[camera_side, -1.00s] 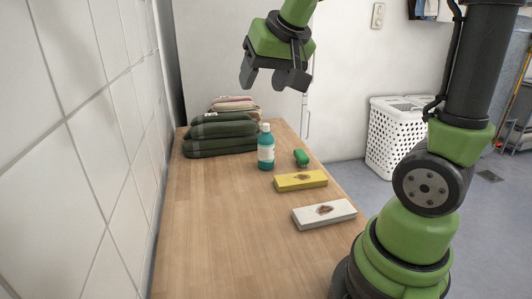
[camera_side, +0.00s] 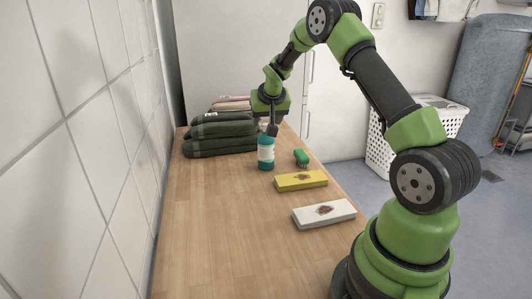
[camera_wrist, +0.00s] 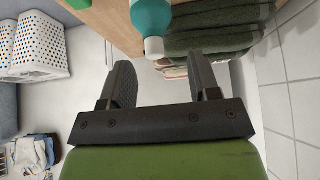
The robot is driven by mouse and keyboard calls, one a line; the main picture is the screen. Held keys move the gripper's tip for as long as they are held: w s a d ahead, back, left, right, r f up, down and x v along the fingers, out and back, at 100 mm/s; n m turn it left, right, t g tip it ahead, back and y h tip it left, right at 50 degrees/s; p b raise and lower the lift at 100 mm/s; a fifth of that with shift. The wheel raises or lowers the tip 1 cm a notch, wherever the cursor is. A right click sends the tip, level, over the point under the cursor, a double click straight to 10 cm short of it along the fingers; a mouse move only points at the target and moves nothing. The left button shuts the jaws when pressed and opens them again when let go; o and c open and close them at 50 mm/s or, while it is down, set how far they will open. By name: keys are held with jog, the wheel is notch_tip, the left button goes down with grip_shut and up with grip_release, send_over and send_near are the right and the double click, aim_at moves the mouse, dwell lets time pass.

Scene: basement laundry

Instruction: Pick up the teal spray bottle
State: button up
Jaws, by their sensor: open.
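The teal spray bottle (camera_side: 266,157) stands upright on the wooden counter, with a white label. In the side view its top is hidden behind my gripper (camera_side: 268,128), which has its fingers pointing down at the bottle's top. In the wrist view the bottle's teal body (camera_wrist: 152,15) and white cap (camera_wrist: 154,47) show just beyond the fingertips of my gripper (camera_wrist: 160,66). The cap lines up with the gap between the fingers, closer to the left finger. The jaws are open and hold nothing.
Folded dark green towels (camera_side: 220,138) are stacked close behind and left of the bottle. A green brush (camera_side: 301,158), a yellow box (camera_side: 301,180) and a white box (camera_side: 324,214) lie to the right and front. The counter's (camera_side: 215,220) left front is clear.

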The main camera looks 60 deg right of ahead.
aim_at(266, 124)
jog(key=f, duration=0.1)
jog(key=w+d+f, duration=0.1)
jog(key=d+f, duration=0.1)
jog(key=shift+w+d, duration=0.25)
jog(key=shift+w+d+f, duration=0.25)
jog(key=shift+w+f, duration=0.05)
jog(key=shift+f, duration=0.2)
jog(key=shift+c, duration=0.2)
grip_shut()
